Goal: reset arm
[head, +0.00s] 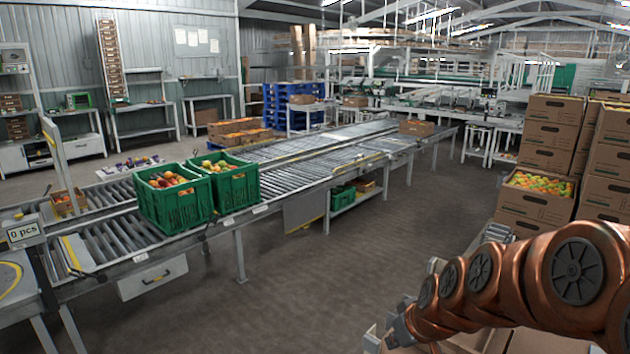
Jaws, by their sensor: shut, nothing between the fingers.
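My copper-coloured arm (540,285) reaches in from the right edge along the lower right of the head view. Its joints have dark round caps. The arm's far end points left and down, where my grey gripper (400,326) shows small near the bottom edge. Its fingers are hard to make out against the pale things around them. It is shut and I see nothing held in it. Part of what lies under and behind the arm is hidden by its links.
A roller conveyor (290,185) crosses the left, carrying two green crates (172,205) of produce. Bare floor (340,270) lies between conveyor and arm.

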